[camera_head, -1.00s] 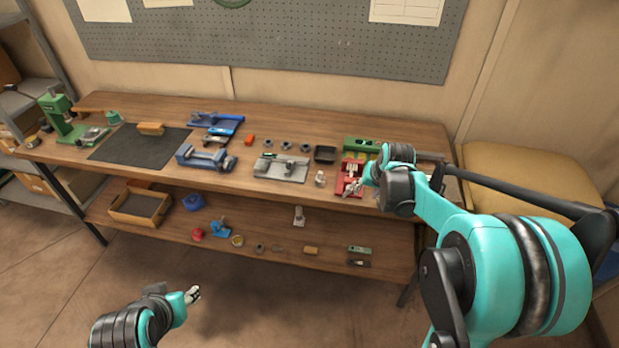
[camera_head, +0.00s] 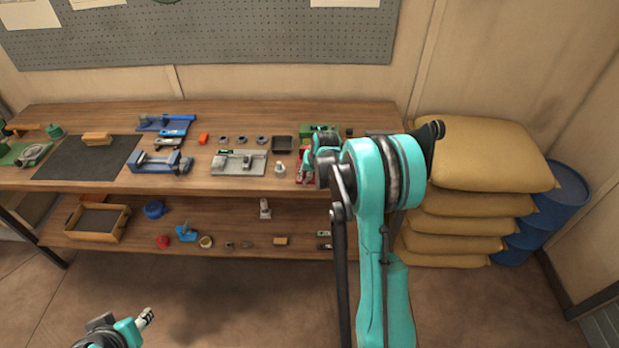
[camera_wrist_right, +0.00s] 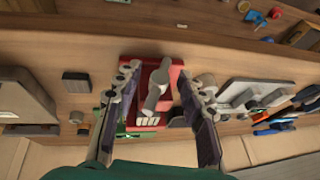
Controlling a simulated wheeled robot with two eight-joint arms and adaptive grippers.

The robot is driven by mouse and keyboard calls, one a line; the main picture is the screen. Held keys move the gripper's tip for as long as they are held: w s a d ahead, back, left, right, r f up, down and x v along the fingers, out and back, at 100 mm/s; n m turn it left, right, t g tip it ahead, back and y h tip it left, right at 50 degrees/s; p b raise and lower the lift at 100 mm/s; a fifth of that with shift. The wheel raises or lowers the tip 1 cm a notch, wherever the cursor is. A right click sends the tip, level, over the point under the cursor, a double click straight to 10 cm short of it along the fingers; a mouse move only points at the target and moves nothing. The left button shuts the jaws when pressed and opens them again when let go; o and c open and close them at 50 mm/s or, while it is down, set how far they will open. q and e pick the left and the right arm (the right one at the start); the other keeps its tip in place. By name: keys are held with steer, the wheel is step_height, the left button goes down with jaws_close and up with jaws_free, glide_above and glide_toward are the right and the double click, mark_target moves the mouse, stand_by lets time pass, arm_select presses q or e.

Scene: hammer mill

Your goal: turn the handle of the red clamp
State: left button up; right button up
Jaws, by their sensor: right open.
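The red clamp (camera_head: 302,176) is on the bench top, mostly hidden behind my right arm in the head view. In the right wrist view, its red body (camera_wrist_right: 130,78) lies between the fingers, with its grey handle (camera_wrist_right: 157,88) on top. My right gripper (camera_wrist_right: 160,80) is open, one finger on each side of the clamp and handle. I cannot tell whether either finger touches the handle.
A grey vise-like fixture (camera_head: 239,162) and a white-grey small part (camera_head: 280,169) are left of the clamp. A dark tray (camera_head: 282,144) and green block (camera_head: 318,131) are behind. Stacked sacks (camera_head: 480,155) and a blue drum (camera_head: 560,190) stand right of the bench.

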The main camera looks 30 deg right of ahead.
jaws_close()
